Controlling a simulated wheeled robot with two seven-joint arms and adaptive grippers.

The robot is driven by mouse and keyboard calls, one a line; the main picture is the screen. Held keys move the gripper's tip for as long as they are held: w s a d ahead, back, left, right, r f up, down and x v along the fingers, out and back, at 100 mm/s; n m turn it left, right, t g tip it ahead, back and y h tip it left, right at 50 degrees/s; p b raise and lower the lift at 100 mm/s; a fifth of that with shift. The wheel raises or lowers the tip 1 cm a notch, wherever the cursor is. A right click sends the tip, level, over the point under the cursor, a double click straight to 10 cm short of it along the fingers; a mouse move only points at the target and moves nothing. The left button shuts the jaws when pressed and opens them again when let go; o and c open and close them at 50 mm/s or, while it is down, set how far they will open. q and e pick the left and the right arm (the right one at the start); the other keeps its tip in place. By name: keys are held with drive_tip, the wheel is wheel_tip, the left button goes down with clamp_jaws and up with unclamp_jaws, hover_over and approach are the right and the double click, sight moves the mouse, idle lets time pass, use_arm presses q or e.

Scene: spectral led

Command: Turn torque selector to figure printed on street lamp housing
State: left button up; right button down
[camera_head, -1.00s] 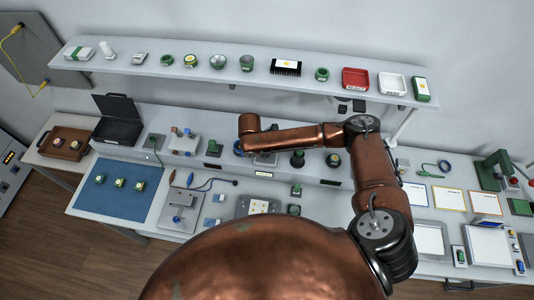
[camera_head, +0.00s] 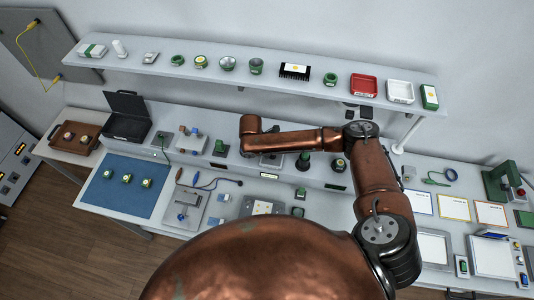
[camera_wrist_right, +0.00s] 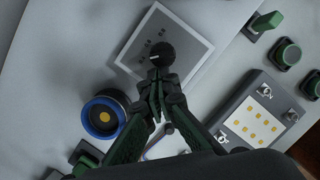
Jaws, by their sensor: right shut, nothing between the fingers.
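What looks like the torque selector is a black round knob (camera_wrist_right: 161,50) on a grey plate with small printed marks (camera_wrist_right: 186,36) in the right wrist view; I cannot read the marks. My right gripper (camera_wrist_right: 157,96) is shut and empty, with its fingertips just short of the knob in the picture; I cannot tell if they touch. In the head view my right arm's copper links cover the fingers and most of the plate. A black finned box with a white and yellow label (camera_head: 295,71) on the shelf may be the street lamp housing; its print is too small. My left gripper is out of view.
A blue-ringed round part (camera_wrist_right: 104,116) stands close left of my right gripper. A panel with yellow squares (camera_wrist_right: 259,122) and green-black buttons (camera_wrist_right: 287,53) lie to its right. The shelf (camera_head: 215,84) runs above the bench. A blue mat (camera_head: 127,204) lies at left.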

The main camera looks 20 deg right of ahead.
drive_tip(key=shift+s+a+r+p, duration=0.1)
drive_tip(key=shift+s+a+p, duration=0.2)
drive_tip(key=shift+a, duration=0.3)
drive_tip(key=shift+s+a+r+p, duration=0.15)
drive_tip(key=shift+s+a, duration=0.1)
drive_tip(key=shift+a, duration=0.3)
use_arm(q)
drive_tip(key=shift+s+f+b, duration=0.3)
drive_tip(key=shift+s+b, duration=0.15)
drive_tip(key=shift+b, duration=0.65)
use_arm(e)
drive_tip(key=v, duration=0.9)
drive_tip(key=shift+s+a+r, duration=0.2)
drive_tip(key=shift+a+r, duration=0.05)
drive_tip(key=shift+a, duration=0.05)
